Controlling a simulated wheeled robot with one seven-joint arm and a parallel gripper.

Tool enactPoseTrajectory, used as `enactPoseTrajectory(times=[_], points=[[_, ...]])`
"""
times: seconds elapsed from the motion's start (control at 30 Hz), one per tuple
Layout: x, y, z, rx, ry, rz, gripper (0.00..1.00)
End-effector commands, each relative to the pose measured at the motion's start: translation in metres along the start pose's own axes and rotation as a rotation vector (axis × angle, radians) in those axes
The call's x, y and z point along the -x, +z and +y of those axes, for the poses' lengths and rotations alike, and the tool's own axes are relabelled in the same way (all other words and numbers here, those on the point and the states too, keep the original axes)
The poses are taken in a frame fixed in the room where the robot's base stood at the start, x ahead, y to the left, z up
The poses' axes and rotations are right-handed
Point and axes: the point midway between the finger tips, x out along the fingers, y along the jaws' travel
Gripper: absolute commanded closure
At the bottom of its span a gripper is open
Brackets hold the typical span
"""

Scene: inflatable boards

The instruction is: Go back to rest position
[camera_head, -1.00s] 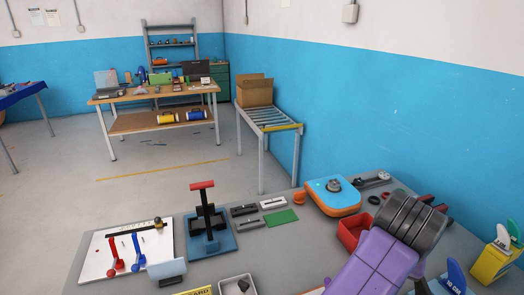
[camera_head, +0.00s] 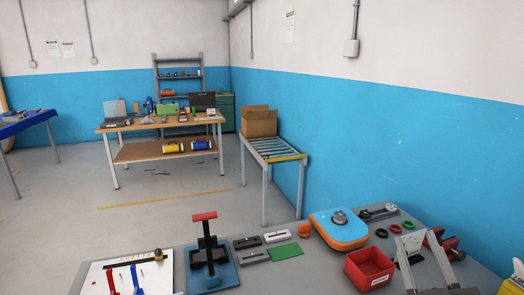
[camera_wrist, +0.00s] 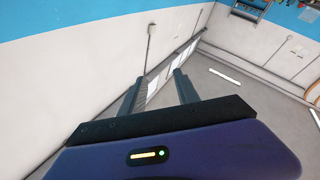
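My gripper (camera_wrist: 160,76) shows in the wrist view with its two dark fingers apart and nothing between them. Beyond the fingers are a white and blue wall and the grey floor, with no worktable there. The purple arm is not visible in the head view. A grey two-pronged shape (camera_head: 411,246) stands at the lower right of the head view; I cannot tell whether it is a fixture or part of my gripper. The near worktable (camera_head: 320,272) holds an orange and blue board piece (camera_head: 340,229) with a grey valve.
On the near table are a red bin (camera_head: 369,269), a black and red press (camera_head: 208,250), a green plate (camera_head: 285,252) and several small rings. A roller conveyor (camera_head: 271,149) with a cardboard box (camera_head: 258,121) runs along the blue wall. Open floor (camera_head: 150,222) lies left of it.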

Motion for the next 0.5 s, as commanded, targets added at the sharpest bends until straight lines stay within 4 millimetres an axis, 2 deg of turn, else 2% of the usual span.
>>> enactPoseTrajectory(times=[0.03,0.2,0.5], points=[[0.018,0.007,-0.008,0.004,-0.041,0.014,0.62],[0.076,0.018,-0.033,-0.041,-0.163,0.053,0.62],[0.19,0.041,-0.057,-0.191,-0.312,-0.003,0.62]])
